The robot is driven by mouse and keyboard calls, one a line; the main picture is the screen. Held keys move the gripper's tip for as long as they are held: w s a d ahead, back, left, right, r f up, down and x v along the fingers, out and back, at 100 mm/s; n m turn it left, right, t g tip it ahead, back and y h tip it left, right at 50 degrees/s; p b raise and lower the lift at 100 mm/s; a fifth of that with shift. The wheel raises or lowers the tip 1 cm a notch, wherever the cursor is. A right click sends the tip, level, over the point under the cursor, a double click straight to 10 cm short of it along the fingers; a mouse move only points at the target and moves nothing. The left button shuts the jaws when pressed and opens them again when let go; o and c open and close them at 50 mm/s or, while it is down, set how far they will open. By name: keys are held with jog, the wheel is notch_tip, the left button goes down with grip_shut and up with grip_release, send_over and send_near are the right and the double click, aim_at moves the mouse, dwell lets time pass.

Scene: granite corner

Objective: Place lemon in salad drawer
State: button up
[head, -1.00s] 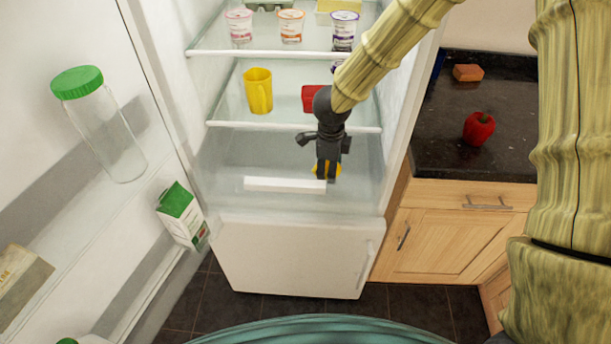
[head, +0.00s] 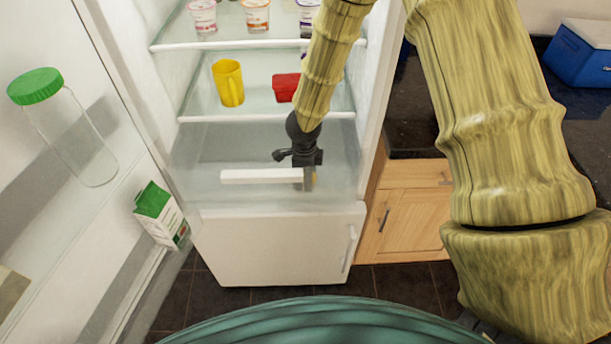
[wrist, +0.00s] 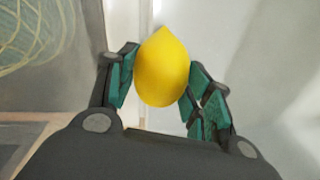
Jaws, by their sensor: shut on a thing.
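The yellow lemon (wrist: 162,68) is between the fingers of my gripper (wrist: 155,88) in the wrist view, with its pointed tip up. There my gripper (head: 308,178) is shut on the lemon, at the right end of the white handle bar of the clear salad drawer (head: 250,177). The drawer is at the bottom of the fridge compartment, below the glass shelf. I cannot tell whether the lemon is inside the drawer or in front of it, nor how far the drawer is out.
On the shelf above stand a yellow mug (head: 228,84) and a red item (head: 285,87); yogurt cups (head: 257,16) are higher. The open fridge door (head: 60,215) at left holds a green-lidded jar (head: 62,130) and a carton (head: 160,215). A blue box (head: 580,55) sits on the right counter.

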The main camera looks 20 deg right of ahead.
jog(key=shift+f, duration=0.2)
jog(key=o, duration=0.8)
notch_tip(320, 180, up, 12)
jog(key=s, duration=0.1)
jog(key=shift+s+a+r, duration=0.15)
jog(key=shift+a, duration=0.15)
dwell(0.3)
